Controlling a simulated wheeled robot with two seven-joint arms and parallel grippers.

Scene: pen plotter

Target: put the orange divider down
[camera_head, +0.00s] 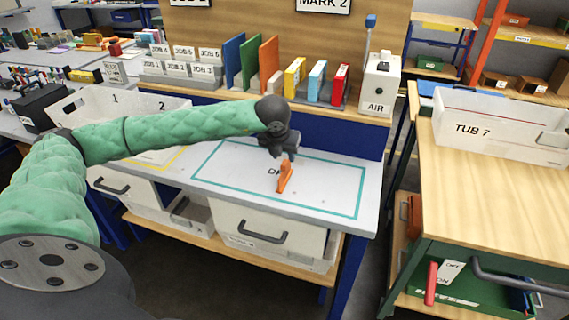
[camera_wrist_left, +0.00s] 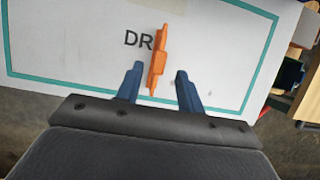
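The orange divider (camera_head: 285,177) is a small, narrow piece at the teal-outlined area (camera_head: 220,186) on the white tabletop, covering part of the "DR" lettering. In the left wrist view the divider (camera_wrist_left: 158,60) shows as a thin strip between and beyond the two blue fingertips, with a gap on each side. My left gripper (camera_head: 284,156) is directly above it, pointing down, with its fingers (camera_wrist_left: 158,72) apart and not visibly touching it. Whether the divider stands or lies is hard to tell. My right gripper is not in view.
Upright blue, green and orange panels (camera_head: 269,60), coloured books (camera_head: 316,80) and a white AIR box (camera_head: 381,82) stand behind. White numbered bins (camera_head: 90,100) are at left. TUB 7 (camera_head: 480,128) stands on the wooden table at right. The outlined area is otherwise clear.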

